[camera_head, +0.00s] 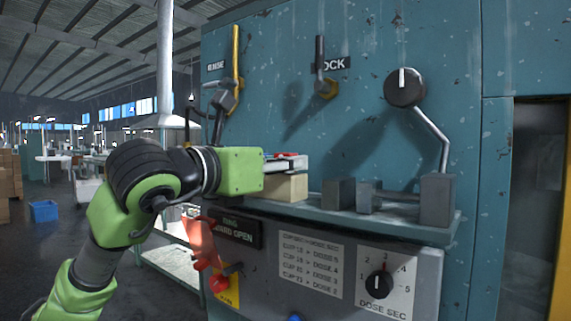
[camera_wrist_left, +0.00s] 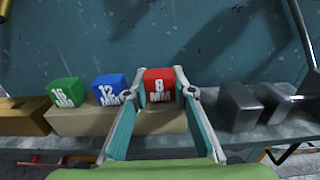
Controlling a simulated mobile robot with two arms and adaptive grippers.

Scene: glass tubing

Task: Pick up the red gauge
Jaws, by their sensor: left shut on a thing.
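The red gauge (camera_wrist_left: 159,86) is a small red block marked "8 MM" in the left wrist view. It sits at the right end of a tan block (camera_wrist_left: 75,120) on a shelf. My left gripper (camera_wrist_left: 159,93) is shut on it, with one finger at each side. In the head view my left gripper (camera_head: 285,162) reaches in from the left over the tan block (camera_head: 287,187). Only a sliver of red (camera_head: 284,155) shows there between the fingers. My right gripper is in neither view.
A blue "12 MM" block (camera_wrist_left: 110,88) and a green "16 MM" block (camera_wrist_left: 66,92) stand left of the red one. Grey metal blocks (camera_head: 338,193) stand on the shelf (camera_head: 400,224) to the right. A panel with a dose knob (camera_head: 379,284) is below. A crank arm (camera_head: 432,135) hangs above.

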